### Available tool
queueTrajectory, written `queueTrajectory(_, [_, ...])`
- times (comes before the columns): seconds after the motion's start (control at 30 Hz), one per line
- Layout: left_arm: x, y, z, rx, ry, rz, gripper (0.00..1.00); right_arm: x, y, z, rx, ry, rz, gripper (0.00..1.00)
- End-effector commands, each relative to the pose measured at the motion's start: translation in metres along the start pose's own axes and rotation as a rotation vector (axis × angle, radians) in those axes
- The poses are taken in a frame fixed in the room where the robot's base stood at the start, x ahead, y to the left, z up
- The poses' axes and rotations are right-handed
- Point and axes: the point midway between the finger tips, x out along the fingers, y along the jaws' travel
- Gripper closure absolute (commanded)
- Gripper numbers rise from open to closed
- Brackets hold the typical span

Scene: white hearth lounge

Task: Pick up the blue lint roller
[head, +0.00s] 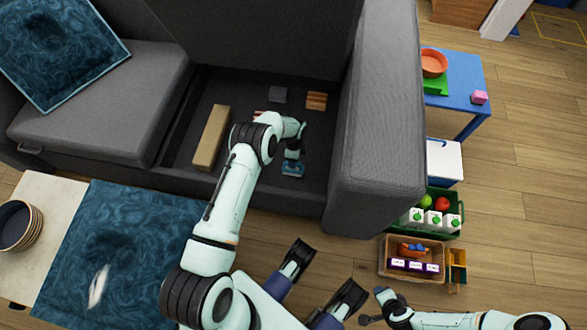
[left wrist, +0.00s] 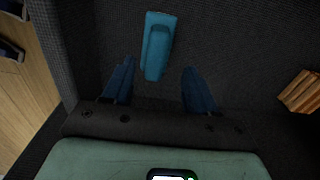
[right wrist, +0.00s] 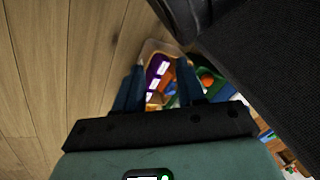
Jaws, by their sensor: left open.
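The blue lint roller (left wrist: 157,45) lies on the dark floor of the open sofa compartment (left wrist: 235,55). It also shows as a small blue shape (head: 292,169) in the head view, just below my left wrist. My left gripper (left wrist: 158,67) is open and empty above the compartment floor. In the left wrist view the roller lies just ahead of and between its fingertips, its far end pointing slightly right; I cannot tell the height gap. My right gripper (right wrist: 160,68) is open and empty, outside the sofa, facing a basket.
A basket (head: 385,262) and green crate (head: 437,195) stand on the floor.

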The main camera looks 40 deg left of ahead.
Motion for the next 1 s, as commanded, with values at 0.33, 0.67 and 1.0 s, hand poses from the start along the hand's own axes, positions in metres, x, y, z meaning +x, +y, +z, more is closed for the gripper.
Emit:
queueTrajectory(0.33, [0.048, 0.006, 0.002, -0.001, 0.000, 0.003, 0.43, 0.016, 0.019, 0.024, 0.019, -0.074, 0.033, 0.61])
queueTrajectory(0.67, [0.047, 0.006, 0.002, -0.001, 0.000, 0.001, 0.78, 0.015, 0.019, 0.024, 0.019, -0.075, 0.034, 0.61])
queueTrajectory(1.0, [0.046, 0.005, 0.002, -0.001, 0.001, 0.001, 1.00, 0.015, 0.019, 0.024, 0.019, -0.073, 0.033, 0.61])
